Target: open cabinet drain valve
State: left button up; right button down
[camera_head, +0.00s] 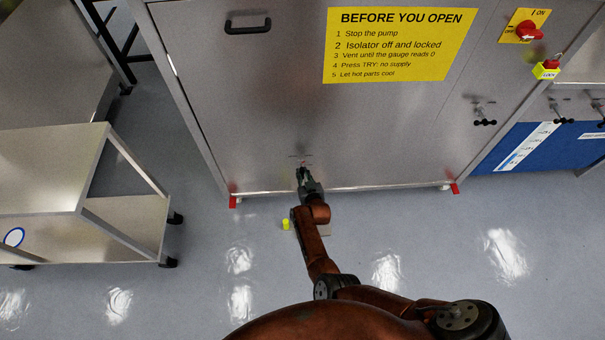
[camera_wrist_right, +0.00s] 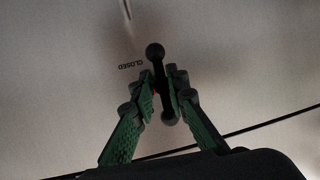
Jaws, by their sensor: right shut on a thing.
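The steel cabinet (camera_head: 250,95) stands ahead of me, with a small valve low on its front. In the right wrist view the valve's black bar handle (camera_wrist_right: 155,51) has round knobs at both ends. The word CLOSED (camera_wrist_right: 131,65) is printed on the panel beside the upper knob. My right gripper (camera_head: 301,170) is at the lower front of the cabinet and hides most of the valve in the head view. In the right wrist view its green-padded fingers (camera_wrist_right: 160,92) are shut on the bar between the knobs. My left gripper is not in view.
A steel trolley (camera_head: 60,165) stands at the left. A small yellow thing (camera_head: 285,224) is on the floor near my right arm. A yellow warning sign (camera_head: 395,45) and a red isolator switch (camera_head: 530,31) are higher on the cabinet. Another black handle (camera_head: 484,122) is at right.

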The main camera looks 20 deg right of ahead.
jog(key=shift+w+a+r, duration=0.2)
jog(key=shift+w+a, duration=0.05)
jog(key=shift+a, duration=0.35)
jog(key=c, duration=2)
grip_release()
jog(key=shift+d+f, duration=0.1)
jog(key=shift+s+d, duration=0.1)
jog(key=shift+d, duration=0.15)
jog(key=shift+d+f, duration=0.1)
jog(key=shift+s, duration=0.1)
